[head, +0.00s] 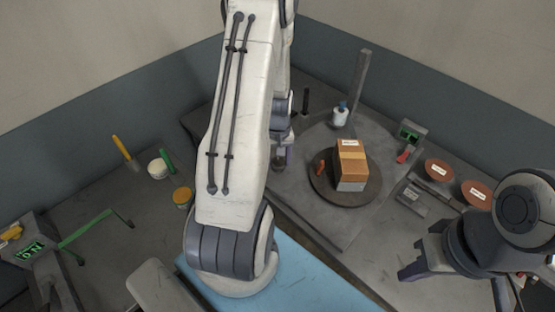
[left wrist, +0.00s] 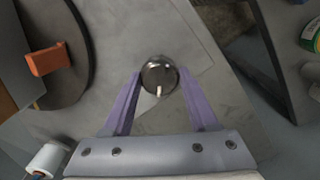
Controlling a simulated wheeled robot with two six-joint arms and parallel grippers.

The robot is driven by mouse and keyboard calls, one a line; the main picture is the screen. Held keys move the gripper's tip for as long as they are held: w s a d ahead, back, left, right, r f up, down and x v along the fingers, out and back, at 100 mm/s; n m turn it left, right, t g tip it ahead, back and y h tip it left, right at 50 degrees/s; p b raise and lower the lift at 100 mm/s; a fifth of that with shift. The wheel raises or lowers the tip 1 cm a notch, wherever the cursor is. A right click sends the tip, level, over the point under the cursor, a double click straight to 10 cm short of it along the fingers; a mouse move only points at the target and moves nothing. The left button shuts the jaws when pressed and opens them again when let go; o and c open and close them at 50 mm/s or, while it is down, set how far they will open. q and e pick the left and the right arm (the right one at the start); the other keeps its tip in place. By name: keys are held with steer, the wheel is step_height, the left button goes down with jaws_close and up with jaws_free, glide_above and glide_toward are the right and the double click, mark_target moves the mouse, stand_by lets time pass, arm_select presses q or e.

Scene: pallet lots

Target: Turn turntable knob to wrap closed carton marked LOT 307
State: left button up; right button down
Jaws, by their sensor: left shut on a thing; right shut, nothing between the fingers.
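A brown carton (head: 352,157) with a white label on top stands on the dark round turntable (head: 332,195); the label's text is too small to read. The turntable's edge also shows in the left wrist view (left wrist: 83,72). A dark, shiny round knob (left wrist: 152,70) with a white mark pointing down the picture sits between the fingers of my left gripper (left wrist: 159,82), which is shut on it. In the head view my left arm largely hides that spot. My right gripper (head: 411,270) is shut and empty at the lower right, apart from the carton.
Behind stand a tall post (head: 361,80) and a white roll (head: 340,117). To the right are a green-screen device (head: 411,133), two reddish discs (head: 438,170) and a grey labelled block (head: 412,199).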

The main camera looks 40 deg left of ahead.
mark_target(278, 161)
arm_select(q)
steer(key=shift+w+n, duration=0.1)
steer(key=shift+n, duration=2.1)
steer(key=o, duration=1.4)
steer(key=shift+c, duration=0.2)
steer(key=shift+r, duration=0.15)
step_height(278, 161, up, 10)
steer(key=b, duration=0.1)
steer(key=shift+r, duration=0.15)
steer(key=shift+d, duration=0.1)
